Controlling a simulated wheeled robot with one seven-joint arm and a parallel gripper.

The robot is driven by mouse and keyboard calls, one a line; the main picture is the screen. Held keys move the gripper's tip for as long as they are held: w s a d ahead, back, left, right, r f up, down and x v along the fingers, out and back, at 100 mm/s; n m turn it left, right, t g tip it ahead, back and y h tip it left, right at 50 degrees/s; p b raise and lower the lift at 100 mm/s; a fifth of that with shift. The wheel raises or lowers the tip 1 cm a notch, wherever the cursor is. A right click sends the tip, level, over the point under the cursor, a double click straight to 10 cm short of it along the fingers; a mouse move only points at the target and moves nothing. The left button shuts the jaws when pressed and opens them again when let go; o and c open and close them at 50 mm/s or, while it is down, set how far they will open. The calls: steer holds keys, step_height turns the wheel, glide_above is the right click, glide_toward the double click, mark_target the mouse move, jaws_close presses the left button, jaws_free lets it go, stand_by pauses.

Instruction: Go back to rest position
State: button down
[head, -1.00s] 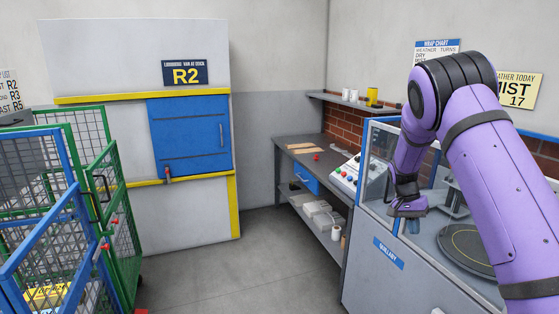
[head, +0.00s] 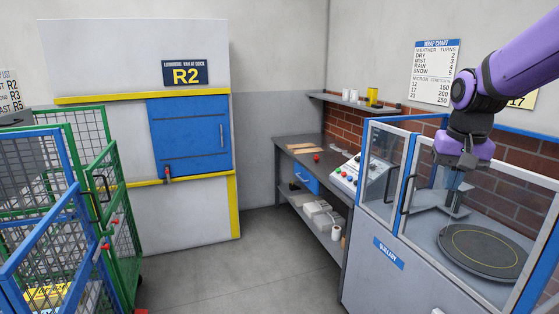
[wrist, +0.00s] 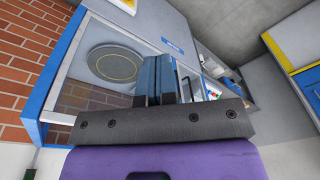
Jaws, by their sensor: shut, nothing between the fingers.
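My gripper (head: 455,192) hangs from my purple arm on the right of the head view, pointing down. It is shut and empty, in front of the glazed wrapping machine's enclosure. In the wrist view my gripper's fingers (wrist: 157,78) are together, with nothing held between them. The wrapping machine (head: 385,278) has a grey body with a blue label. Its round turntable (head: 482,252) is bare, below and to the right of my gripper, and also shows in the wrist view (wrist: 114,63).
A control panel (head: 347,178) with coloured buttons adjoins the machine. A dark workbench (head: 290,150) and a shelf (head: 345,102) stand behind. Green and blue mesh cages (head: 75,215) are at the left. A blue hatch (head: 188,135) is in the white wall unit. The middle floor is clear.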

steer(key=s+a+r+n+t, duration=0.1)
steer(key=s+a+n+t, duration=0.1)
steer(key=s, duration=0.8)
steer(key=s+a+r+n+t, duration=0.2)
steer(key=s, duration=0.9)
steer(key=shift+a+r, duration=0.2)
